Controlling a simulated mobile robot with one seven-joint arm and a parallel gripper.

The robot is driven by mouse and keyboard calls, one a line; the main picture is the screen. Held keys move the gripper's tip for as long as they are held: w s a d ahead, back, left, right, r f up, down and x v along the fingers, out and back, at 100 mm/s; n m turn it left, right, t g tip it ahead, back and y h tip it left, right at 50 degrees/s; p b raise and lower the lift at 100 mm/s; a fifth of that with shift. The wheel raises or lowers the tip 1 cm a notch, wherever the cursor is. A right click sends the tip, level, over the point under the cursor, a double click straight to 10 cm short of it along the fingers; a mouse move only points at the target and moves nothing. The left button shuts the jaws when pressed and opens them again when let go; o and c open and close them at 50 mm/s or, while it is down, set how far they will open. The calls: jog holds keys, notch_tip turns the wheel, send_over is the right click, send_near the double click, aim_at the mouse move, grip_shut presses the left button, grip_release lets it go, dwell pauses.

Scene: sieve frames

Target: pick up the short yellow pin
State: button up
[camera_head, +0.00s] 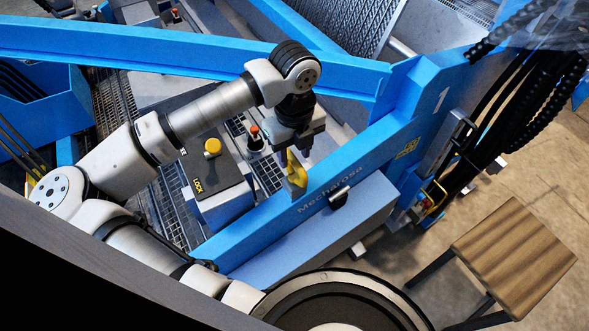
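A yellow piece (297,172), which looks like the short yellow pin, is at the inner edge of the blue beam with the lettering. My gripper (296,158) points down at it from above. The fingers are right at the upper part of the yellow piece and overlap it in the picture. I cannot tell whether they touch it or are closed on it. The lower end of the piece shows below the fingers. Its upper end is partly hidden by the gripper.
The blue beam (362,163) runs diagonally under my gripper. A grey box marked LOCK with a yellow knob (212,146) stands to the left. A red-topped black knob (255,136) is between them. A wooden stool (514,256) stands at lower right.

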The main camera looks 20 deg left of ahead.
jog(key=shift+f, duration=1.1)
grip_shut()
